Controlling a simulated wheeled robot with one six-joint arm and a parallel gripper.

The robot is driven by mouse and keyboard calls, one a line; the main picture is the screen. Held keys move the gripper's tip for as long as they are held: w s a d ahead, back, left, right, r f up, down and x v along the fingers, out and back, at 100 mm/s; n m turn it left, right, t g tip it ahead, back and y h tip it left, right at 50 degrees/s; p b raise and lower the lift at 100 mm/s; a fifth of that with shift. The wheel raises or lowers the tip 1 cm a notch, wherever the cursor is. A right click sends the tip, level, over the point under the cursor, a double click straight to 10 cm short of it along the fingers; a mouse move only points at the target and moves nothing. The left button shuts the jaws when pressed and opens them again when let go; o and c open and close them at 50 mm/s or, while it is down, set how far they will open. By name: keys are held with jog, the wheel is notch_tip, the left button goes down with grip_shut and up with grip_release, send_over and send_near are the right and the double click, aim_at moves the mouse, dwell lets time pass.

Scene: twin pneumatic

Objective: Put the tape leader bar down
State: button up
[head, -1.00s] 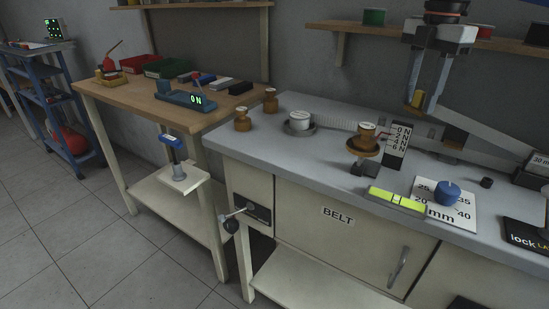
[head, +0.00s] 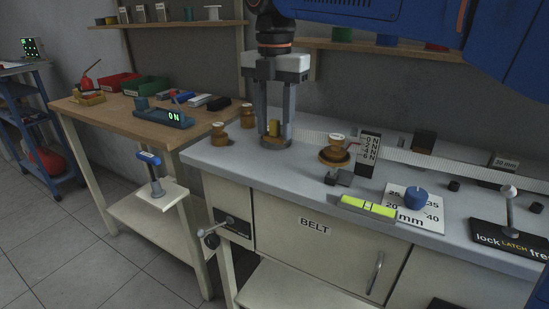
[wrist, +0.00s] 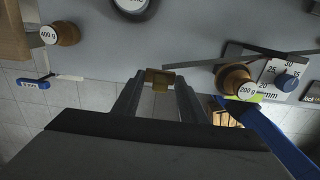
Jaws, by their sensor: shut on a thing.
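The tape leader bar (head: 273,128) is a small yellow-brown block. My gripper (head: 274,140) is shut on it, fingers pointing down above the bench's left part. In the wrist view the bar (wrist: 160,78) sits between the two fingertips. A pale tape (head: 430,163) runs along the bench to the right of my gripper; in the wrist view a thin dark strip runs right from near the bar. The fingers cover most of the round drum (wrist: 135,6) in the head view. I cannot tell whether the bar touches anything below.
The 200 g weight on its brown dish (head: 335,152) and the N scale card (head: 369,150) stand close on the right. Two brass weights stand left, one marked 400 g (wrist: 60,34). A yellow-green level (head: 368,206) and blue knob (head: 415,197) are near the front edge.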

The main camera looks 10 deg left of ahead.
aim_at(275, 120)
jog(key=shift+f, duration=3.55)
jog(key=shift+f, duration=0.1)
jog(key=o, duration=1.1)
jog(key=shift+c, duration=0.2)
notch_tip(275, 120, up, 12)
jog(key=shift+f, duration=0.2)
jog(key=shift+r, duration=0.35)
